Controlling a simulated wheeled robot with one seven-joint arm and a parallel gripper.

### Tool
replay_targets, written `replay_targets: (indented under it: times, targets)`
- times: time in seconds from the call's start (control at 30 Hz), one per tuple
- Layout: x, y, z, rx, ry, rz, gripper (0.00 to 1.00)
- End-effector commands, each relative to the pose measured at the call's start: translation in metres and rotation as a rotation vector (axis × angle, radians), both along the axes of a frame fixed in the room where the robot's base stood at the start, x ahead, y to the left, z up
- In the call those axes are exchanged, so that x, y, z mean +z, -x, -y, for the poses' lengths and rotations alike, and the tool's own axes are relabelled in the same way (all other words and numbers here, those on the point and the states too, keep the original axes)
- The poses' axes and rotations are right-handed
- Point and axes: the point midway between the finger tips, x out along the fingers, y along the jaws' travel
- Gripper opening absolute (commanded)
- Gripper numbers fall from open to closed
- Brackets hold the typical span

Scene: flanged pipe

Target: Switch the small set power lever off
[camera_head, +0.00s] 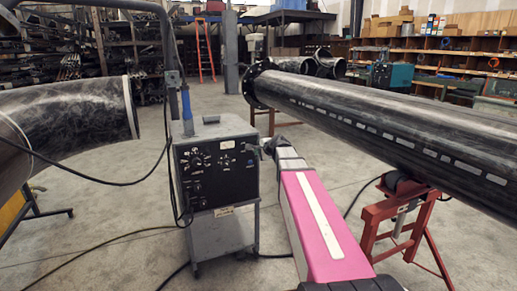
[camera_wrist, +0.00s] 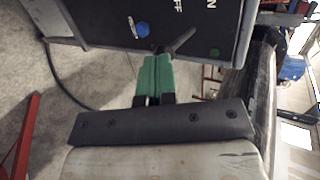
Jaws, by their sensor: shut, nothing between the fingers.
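The small set (camera_head: 215,172) is a grey box with a black front panel, standing on a wheeled cart. In the wrist view its black panel (camera_wrist: 110,18) fills the top, with white "OFF" lettering and part of an "N" beside it. A dark lever (camera_wrist: 182,40) sticks out slanted from the panel near the lettering. My gripper (camera_wrist: 157,58) has green fingers, shut and empty, with the tips right at the lever's base. I cannot tell whether they touch it. In the head view my gripper (camera_head: 266,148) is at the panel's right edge, hiding part of it.
A long black flanged pipe (camera_head: 390,120) rests on a red stand (camera_head: 400,222) at right. A pipe elbow (camera_head: 75,115) is at left. Cables cross the floor.

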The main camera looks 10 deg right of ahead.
Motion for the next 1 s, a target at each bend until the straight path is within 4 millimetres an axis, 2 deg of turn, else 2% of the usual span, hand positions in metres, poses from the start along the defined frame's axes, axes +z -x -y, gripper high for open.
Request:
replay_targets:
  times: [0.23,0.47,0.77,1.0]
  targets:
    - [-0.013,0.0,0.0,-0.001,-0.028,0.118,0.0]
    - [-0.022,-0.001,0.0,0.001,-0.027,0.121,0.0]
    - [-0.02,-0.001,0.0,0.002,-0.028,0.121,0.0]
    - [-0.01,-0.001,0.0,0.002,-0.026,0.122,0.0]
